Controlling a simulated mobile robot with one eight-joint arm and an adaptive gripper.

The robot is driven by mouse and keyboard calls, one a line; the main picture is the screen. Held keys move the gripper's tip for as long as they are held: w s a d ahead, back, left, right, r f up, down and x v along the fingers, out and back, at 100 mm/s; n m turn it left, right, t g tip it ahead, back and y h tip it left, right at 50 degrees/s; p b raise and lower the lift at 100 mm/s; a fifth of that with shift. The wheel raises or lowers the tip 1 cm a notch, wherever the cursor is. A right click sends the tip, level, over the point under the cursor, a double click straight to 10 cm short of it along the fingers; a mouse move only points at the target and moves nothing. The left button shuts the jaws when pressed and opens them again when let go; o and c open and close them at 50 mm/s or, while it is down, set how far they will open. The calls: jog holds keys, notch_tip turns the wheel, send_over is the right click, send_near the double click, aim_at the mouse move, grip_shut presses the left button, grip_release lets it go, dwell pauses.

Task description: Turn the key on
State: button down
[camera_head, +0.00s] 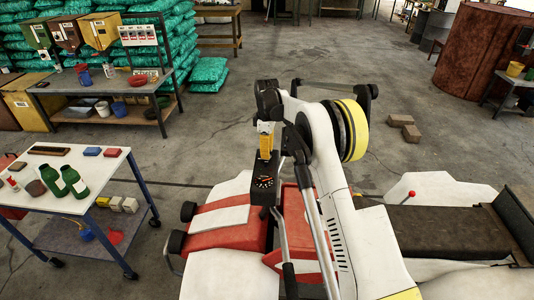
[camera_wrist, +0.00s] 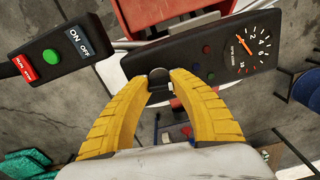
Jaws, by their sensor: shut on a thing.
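The black dash panel (camera_wrist: 215,55) of a red and white tractor crosses the top of the wrist view. It bears a round dial (camera_wrist: 252,42) with an orange needle and several small coloured lights. The dark, round-headed key (camera_wrist: 158,75) stands at the panel's lower left part. My gripper's yellow fingers (camera_wrist: 160,84) are shut on the key from both sides. The key's lower part is hidden, and I cannot tell its turn angle. In the head view, my gripper (camera_head: 266,150) reaches down to the panel (camera_head: 264,181); the key is too small to make out there.
A black box (camera_wrist: 52,58) with a green button and ON/OFF and red labels is left of the panel. The tractor's red and white hood (camera_head: 225,222) and brown seat (camera_head: 440,232) lie around my arm.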

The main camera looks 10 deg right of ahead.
jog(key=m+b, duration=0.2)
jog(key=m, duration=0.3)
jog(key=m+b, duration=0.1)
jog(key=m, duration=0.4)
jog(key=shift+b, duration=0.3)
jog(key=shift+m, duration=0.3)
jog(key=c, duration=1.1)
grip_release()
notch_tip(320, 180, up, 12)
